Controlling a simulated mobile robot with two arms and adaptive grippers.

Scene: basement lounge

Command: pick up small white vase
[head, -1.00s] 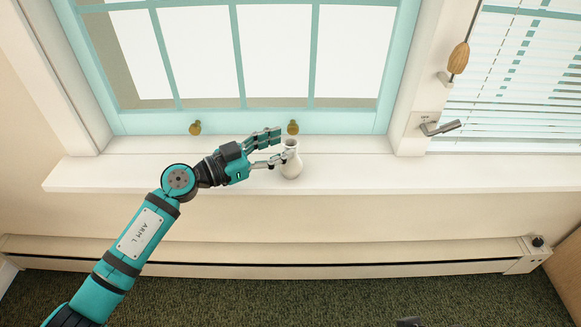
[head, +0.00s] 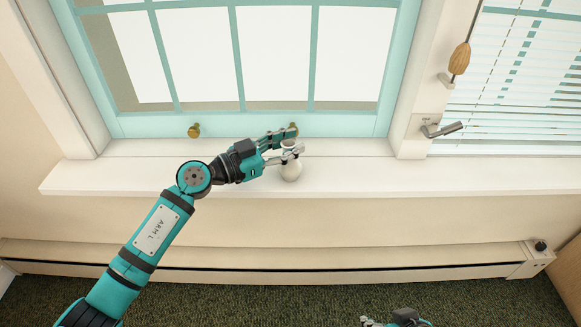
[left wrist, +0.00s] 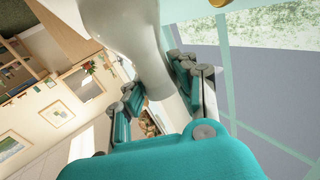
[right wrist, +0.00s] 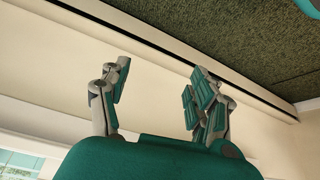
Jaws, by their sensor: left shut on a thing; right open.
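The small white vase (head: 291,171) stands upright on the white windowsill (head: 160,176), below the teal-framed window. My left gripper (head: 290,148) is shut on the vase around its neck, coming from the left. In the left wrist view the vase (left wrist: 140,35) is between the two fingers of my left gripper (left wrist: 160,85). Part of its neck is hidden behind the fingers. My right gripper (right wrist: 157,95) is open and empty in the right wrist view, in front of the wall and baseboard heater. Only a bit of it shows at the bottom edge of the head view.
Two brass window knobs (head: 194,130) sit on the lower window frame just behind the sill. A window crank (head: 442,129) and a wooden cord pull (head: 459,58) are at the right. A baseboard heater (head: 420,262) runs below. The sill is clear either side of the vase.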

